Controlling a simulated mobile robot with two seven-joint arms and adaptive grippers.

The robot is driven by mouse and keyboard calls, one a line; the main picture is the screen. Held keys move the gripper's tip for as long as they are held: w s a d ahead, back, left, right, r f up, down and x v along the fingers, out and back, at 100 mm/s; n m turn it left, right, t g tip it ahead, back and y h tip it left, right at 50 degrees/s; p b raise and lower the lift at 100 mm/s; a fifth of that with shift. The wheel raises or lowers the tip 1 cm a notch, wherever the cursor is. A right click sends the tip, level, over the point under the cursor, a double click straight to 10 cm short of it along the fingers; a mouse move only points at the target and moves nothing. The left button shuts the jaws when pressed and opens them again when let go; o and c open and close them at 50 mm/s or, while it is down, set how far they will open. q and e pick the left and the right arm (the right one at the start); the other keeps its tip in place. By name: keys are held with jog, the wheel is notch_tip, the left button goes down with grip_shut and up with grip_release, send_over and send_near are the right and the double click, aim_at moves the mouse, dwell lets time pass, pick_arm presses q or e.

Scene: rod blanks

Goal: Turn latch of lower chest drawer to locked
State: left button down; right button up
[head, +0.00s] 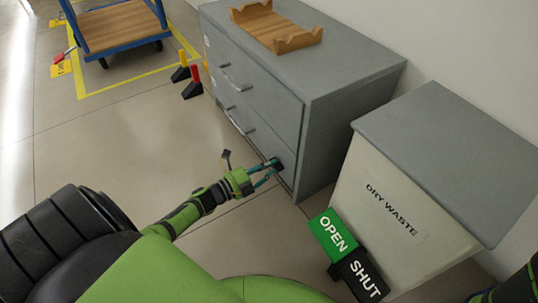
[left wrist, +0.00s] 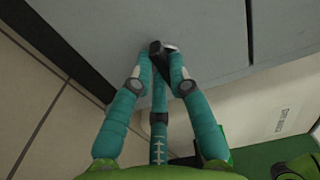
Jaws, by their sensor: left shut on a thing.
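The grey chest (head: 290,115) stands against the wall with its drawers facing left. Its lower drawer front (head: 250,130) has a bar handle and a small dark latch (head: 275,163) near its right end. My left gripper (head: 270,170) is at this latch, its teal fingers shut on it. In the left wrist view the dark latch (left wrist: 160,48) sits between the fingertips (left wrist: 161,60), against the grey drawer front (left wrist: 200,35). The fingers partly hide the latch, and I cannot tell its turn position. My right gripper is not clearly in view.
A wooden cradle (head: 278,25) lies on the chest. A dry waste bin (head: 400,200) stands to the right, with a green and black OPEN/SHUT sign (head: 330,233) at its front.

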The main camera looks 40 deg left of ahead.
dwell(0.3)
pick_arm(q)
jog(key=c, duration=1.2)
grip_release()
jog(key=v, duration=1.2)
